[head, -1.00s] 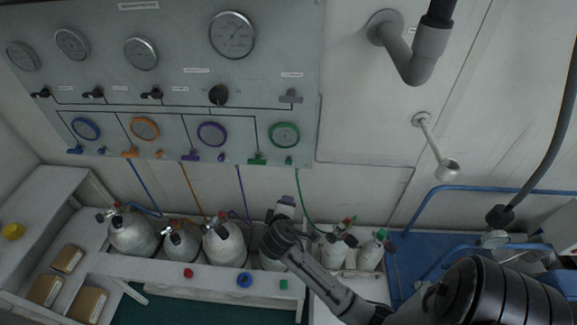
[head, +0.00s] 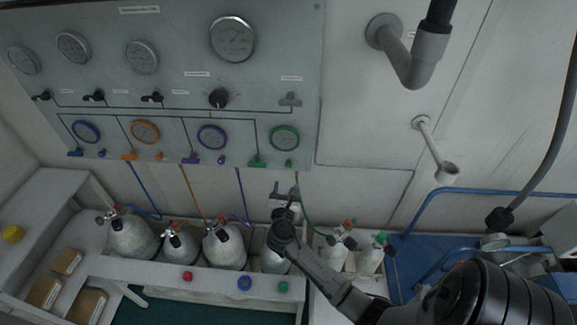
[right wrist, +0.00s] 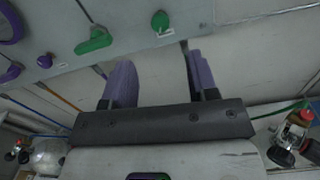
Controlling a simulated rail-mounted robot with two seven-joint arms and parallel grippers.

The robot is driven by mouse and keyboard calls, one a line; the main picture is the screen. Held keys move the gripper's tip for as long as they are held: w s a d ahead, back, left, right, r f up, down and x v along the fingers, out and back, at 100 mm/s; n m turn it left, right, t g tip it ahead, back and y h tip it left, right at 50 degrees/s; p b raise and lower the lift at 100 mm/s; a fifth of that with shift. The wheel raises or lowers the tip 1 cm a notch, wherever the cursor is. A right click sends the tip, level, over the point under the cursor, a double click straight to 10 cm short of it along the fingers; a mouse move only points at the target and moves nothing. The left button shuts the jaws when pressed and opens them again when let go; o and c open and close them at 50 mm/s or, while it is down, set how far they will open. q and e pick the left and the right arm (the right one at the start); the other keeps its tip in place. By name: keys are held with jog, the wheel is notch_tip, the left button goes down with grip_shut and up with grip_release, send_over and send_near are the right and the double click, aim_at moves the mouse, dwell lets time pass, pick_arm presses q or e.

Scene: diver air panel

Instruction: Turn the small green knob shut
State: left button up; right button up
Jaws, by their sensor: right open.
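The small green knob (head: 289,162) sits low on the grey panel, below the green-rimmed gauge (head: 285,138) and right of the green lever handle (head: 257,163). In the right wrist view the small green knob (right wrist: 160,21) is near the top, beyond the fingers and roughly between them across the picture. The green lever handle (right wrist: 95,41) shows to its left. My right gripper (head: 285,190) is open and empty just below the knob, apart from it. Its two purple-grey fingers (right wrist: 161,80) point toward the panel. My left gripper is not in view.
A purple knob (head: 221,160) and purple lever (head: 190,158) are left of the green pair. Several gas cylinders (head: 131,238) stand below the panel. A green hose (head: 304,205) runs down right of my gripper.

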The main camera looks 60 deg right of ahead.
aim_at(288, 166)
jog(key=x, duration=1)
jog(key=shift+w+d, duration=0.1)
jog(key=shift+d, duration=0.2)
jog(key=shift+c, duration=0.5)
jog(key=c, duration=0.8)
jog(key=shift+c, duration=0.2)
